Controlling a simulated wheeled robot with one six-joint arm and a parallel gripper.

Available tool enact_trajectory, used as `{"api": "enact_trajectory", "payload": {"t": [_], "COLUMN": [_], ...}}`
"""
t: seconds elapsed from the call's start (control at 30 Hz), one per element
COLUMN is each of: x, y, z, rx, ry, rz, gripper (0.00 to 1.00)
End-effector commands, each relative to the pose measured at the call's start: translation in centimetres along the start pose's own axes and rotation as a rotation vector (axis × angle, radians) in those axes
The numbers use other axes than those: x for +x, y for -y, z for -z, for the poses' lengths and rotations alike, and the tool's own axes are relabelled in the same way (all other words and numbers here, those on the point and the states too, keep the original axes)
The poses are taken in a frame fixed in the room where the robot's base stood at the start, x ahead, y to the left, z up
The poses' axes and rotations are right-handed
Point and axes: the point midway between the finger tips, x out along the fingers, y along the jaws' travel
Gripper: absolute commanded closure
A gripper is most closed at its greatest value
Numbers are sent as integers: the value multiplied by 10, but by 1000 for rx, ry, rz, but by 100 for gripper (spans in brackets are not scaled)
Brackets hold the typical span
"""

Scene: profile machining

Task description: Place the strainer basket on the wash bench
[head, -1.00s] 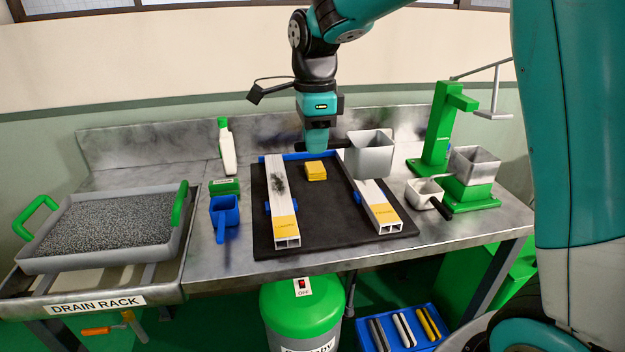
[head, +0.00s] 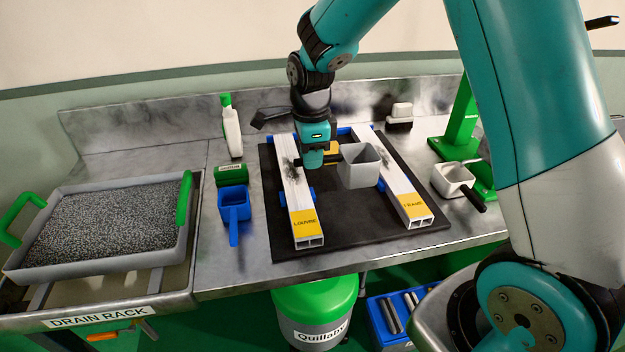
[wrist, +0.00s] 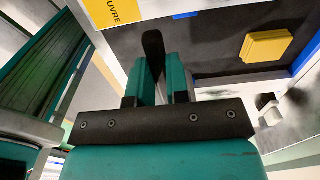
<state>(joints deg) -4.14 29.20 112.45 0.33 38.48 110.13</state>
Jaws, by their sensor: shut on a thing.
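The strainer basket (head: 360,168), as I take it, is a light grey square cup. It hangs upright above the black mat, between two white profiles. My gripper (head: 322,160) is at its left side, shut on its dark handle, which also shows between the fingers in the wrist view (wrist: 153,48). The basket's body is out of sight in the wrist view. The wash bench (head: 228,265) is the grey metal worktop under the mat.
The black mat (head: 350,230) carries a left profile (head: 297,185), a right profile (head: 400,180) and a yellow block (wrist: 266,47). A blue scoop (head: 234,205), green box (head: 231,175) and spray bottle (head: 232,135) stand left. A white handled cup (head: 450,180) stands right. A granule-filled tray (head: 105,225) is far left.

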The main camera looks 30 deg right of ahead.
Motion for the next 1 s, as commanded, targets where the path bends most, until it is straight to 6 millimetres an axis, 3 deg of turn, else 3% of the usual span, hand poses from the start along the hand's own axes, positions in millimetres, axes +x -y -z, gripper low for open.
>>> {"api": "enact_trajectory", "payload": {"t": [0.1, 0.5, 0.9, 0.93, 1.0], "x": [24, 72, 81, 80, 80], "y": [-1, -1, 0, 0, 0], "z": [-1, -2, -2, -2, -2], "rx": [-2, -3, -3, -3, -3], "ry": [-2, -1, 0, 0, 0], "rz": [-5, -3, 1, 1, 1], "gripper": [100, 100, 100, 80, 64]}}
